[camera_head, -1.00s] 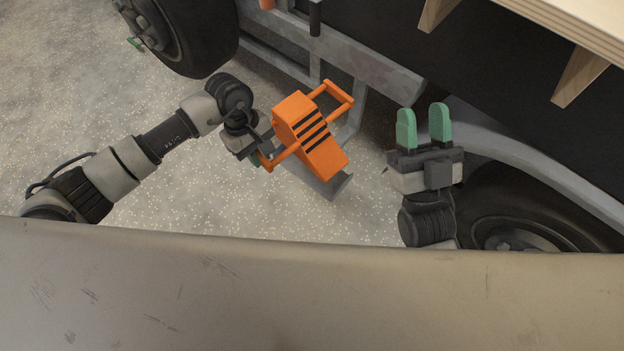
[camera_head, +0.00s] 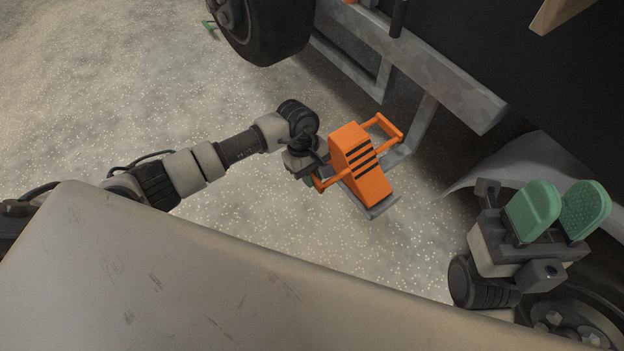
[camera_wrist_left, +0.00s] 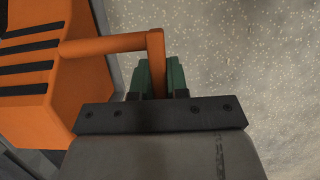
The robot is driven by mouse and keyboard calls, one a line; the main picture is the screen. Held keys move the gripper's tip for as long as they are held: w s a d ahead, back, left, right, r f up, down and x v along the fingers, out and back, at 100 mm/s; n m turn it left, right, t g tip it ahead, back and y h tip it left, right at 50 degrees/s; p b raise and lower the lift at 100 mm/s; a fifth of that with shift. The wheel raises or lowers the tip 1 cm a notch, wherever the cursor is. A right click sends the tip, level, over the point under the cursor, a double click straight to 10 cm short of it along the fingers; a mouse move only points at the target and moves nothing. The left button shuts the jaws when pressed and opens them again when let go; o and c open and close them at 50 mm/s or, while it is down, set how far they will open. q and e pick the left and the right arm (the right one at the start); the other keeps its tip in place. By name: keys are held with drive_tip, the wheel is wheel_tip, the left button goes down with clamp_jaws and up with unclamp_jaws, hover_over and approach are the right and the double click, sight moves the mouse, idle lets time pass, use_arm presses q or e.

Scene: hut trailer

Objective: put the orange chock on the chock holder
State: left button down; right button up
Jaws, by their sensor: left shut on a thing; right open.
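The orange chock (camera_head: 352,150), with black stripes and a tube handle on each side, is at the grey metal chock holder (camera_head: 418,130) below the trailer frame. The holder's grey lip shows past the chock's lower end. I cannot tell whether the chock rests fully on it. My left gripper (camera_head: 313,180) is shut on the chock's near handle. The left wrist view shows the green fingers (camera_wrist_left: 157,77) around the handle bar, with the striped chock body (camera_wrist_left: 40,70) at left. My right gripper (camera_head: 564,208) is open and empty, its green fingers apart, right of the chock.
A trailer wheel (camera_head: 265,30) is at the top, another (camera_head: 565,315) at the lower right below a grey fender (camera_head: 515,165). The trailer frame rail (camera_head: 455,85) runs above the holder. Speckled floor (camera_head: 120,95) is open on the left.

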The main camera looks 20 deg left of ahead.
use_arm(q)
drive_tip(key=shift+f, duration=0.95)
drive_tip(key=c, duration=1.1)
unclamp_jaws()
